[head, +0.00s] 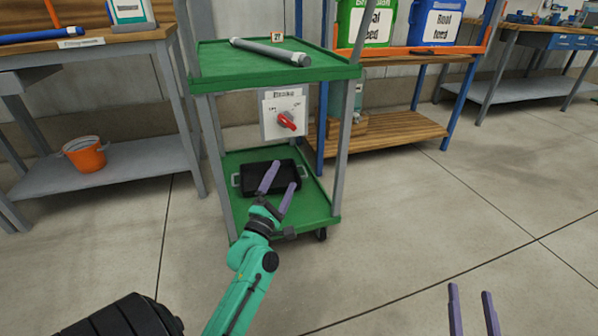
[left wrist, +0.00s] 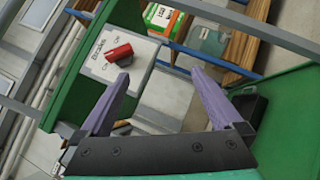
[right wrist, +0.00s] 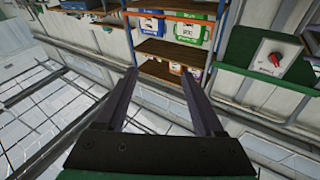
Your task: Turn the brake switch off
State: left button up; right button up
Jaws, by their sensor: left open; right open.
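The brake switch is a red knob (head: 287,120) on a pale square panel (head: 270,128) with a label above it, hanging below the top shelf of a green cart. Small markings sit either side of the knob, too small to read surely. The knob also shows in the left wrist view (left wrist: 118,53), near the left fingertip, and in the right wrist view (right wrist: 275,58). My left gripper (head: 285,173) is open and empty, below the panel and apart from the knob. My right gripper (head: 470,290) is open and empty over the floor at lower right.
The green cart (head: 215,62) carries a grey tube (head: 270,51) on top and a black tray (head: 255,182) on its lower shelf. Grey posts flank the panel. A bench with an orange bucket (head: 85,155) stands left. Floor at right is clear.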

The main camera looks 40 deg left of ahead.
aim_at(288, 123)
pick_arm(q)
notch_tip(288, 123, up, 5)
jog(key=s+a+n+t+y+b, duration=0.1)
jog(key=s+n+t+y+b, duration=0.1)
jog(key=s+n, duration=0.15)
jog(key=x, duration=0.9)
jog(key=shift+w+f+p, duration=0.1)
jog(key=shift+w+p, duration=0.3)
jog(key=shift+w, duration=0.05)
jog(key=x, duration=0.5)
jog(key=shift+w+a+f+b, duration=0.1)
jog(key=shift+w+a+b, duration=0.05)
jog(key=shift+b, duration=0.15)
jog(key=c, duration=1.4)
jog(key=shift+o, duration=0.2)
pick_arm(e)
notch_tip(288, 123, up, 9)
jog(key=s+t+y, duration=0.1)
jog(key=t, duration=0.2)
jog(key=shift+s+d+f, duration=0.2)
jog(key=shift+s+d, duration=0.05)
jog(key=shift+d, duration=0.15)
jog(key=shift+f, duration=0.1)
